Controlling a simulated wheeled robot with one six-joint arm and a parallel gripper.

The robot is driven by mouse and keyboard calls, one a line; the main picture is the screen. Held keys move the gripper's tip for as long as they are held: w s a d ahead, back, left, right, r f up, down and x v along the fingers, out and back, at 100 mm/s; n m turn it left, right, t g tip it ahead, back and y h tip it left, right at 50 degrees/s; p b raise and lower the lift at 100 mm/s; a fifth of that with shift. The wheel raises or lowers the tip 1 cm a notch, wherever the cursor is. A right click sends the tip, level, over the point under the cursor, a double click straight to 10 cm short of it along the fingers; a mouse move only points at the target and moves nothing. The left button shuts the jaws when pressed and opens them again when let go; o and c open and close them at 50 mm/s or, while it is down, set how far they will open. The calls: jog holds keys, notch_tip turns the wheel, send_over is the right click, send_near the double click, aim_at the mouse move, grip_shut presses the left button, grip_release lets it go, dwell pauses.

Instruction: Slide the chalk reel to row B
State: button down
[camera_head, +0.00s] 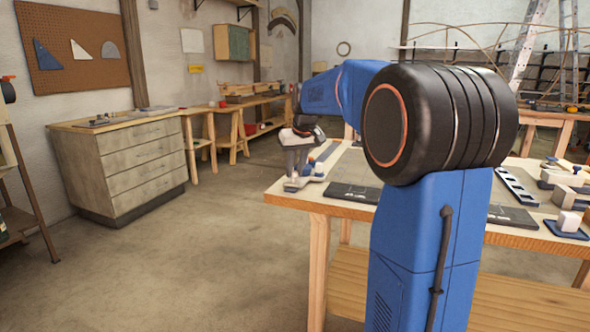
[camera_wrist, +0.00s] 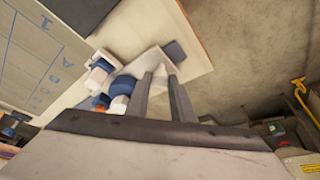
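In the head view my gripper (camera_head: 297,160) hangs over the left end of the workbench. A blue and white rounded thing (camera_wrist: 122,86), perhaps the chalk reel, lies just left of the fingers in the wrist view, apart or touching I cannot tell. Another small white and blue piece (camera_wrist: 99,73) sits beside it. A board (camera_wrist: 48,58) with blue lines and the marks A, B and 1 lies farther left; its lower part is cut off by the frame or hidden.
A dark blue block (camera_wrist: 175,51) lies near the bench edge, beyond the fingers. The workbench (camera_head: 285,194) ends there, with open floor (camera_head: 190,270) beyond it. Dark mats (camera_head: 352,193) and several loose parts lie farther right. A drawer cabinet (camera_head: 125,165) stands left.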

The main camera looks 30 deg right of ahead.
aim_at(309, 159)
jog(key=w+d, duration=0.3)
jog(key=d, duration=0.1)
jog(key=w+d, duration=0.3)
jog(key=d, duration=0.1)
jog(key=w+d, duration=0.3)
jog(key=d, duration=0.1)
jog(key=shift+w+d, duration=0.3)
jog(key=shift+w, duration=0.1)
jog(key=c, duration=1.6)
grip_release()
jog(key=shift+o, duration=0.2)
jog(key=d+v, duration=0.1)
jog(key=v, duration=1.6)
jog(key=shift+a+r, duration=0.25)
jog(key=shift+a, duration=0.2)
jog(key=shift+s, duration=0.1)
